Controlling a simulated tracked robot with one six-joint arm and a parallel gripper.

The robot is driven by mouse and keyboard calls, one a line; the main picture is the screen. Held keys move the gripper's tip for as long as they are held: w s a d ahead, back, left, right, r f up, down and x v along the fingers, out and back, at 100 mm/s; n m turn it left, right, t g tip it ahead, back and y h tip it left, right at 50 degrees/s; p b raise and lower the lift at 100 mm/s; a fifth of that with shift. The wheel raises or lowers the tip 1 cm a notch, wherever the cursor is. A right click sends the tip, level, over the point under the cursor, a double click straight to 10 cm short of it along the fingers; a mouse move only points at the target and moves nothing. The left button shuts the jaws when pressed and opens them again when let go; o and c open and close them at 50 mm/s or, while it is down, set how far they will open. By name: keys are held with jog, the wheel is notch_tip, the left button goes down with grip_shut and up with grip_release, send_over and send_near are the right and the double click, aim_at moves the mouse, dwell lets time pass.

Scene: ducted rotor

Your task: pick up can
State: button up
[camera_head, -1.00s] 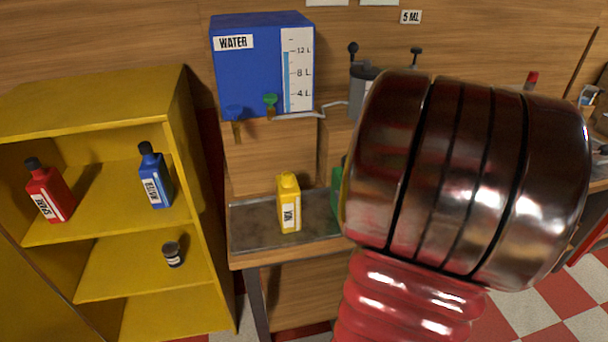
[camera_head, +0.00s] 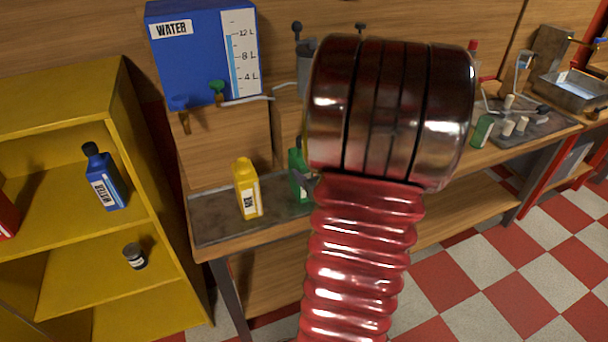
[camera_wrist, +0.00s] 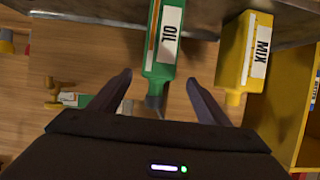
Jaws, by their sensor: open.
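A green can labelled OIL (camera_head: 298,172) stands on the metal bench top, partly hidden behind my red arm. In the wrist view, which looks upside down, the green can (camera_wrist: 163,45) lies between the lines of my fingers, its dark cap toward my gripper (camera_wrist: 160,78). My gripper is open and empty; I cannot tell whether a finger touches the can. In the head view my gripper is mostly hidden by my arm. A yellow can labelled MIX (camera_head: 246,188) stands left of the green one; it also shows in the wrist view (camera_wrist: 245,58), right of my fingers.
A yellow shelf (camera_head: 128,120) at left holds a blue WATER bottle (camera_head: 105,178) and a small dark jar (camera_head: 135,256). A blue water tank (camera_head: 200,60) with taps stands behind the bench. The right bench (camera_head: 540,128) holds several small items. Checkered floor is open at lower right.

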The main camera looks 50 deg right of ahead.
jog(key=shift+x, duration=2.35)
jog(key=x, duration=0.5)
jog(key=shift+d, duration=0.2)
jog(key=shift+c, duration=0.3)
grip_shut()
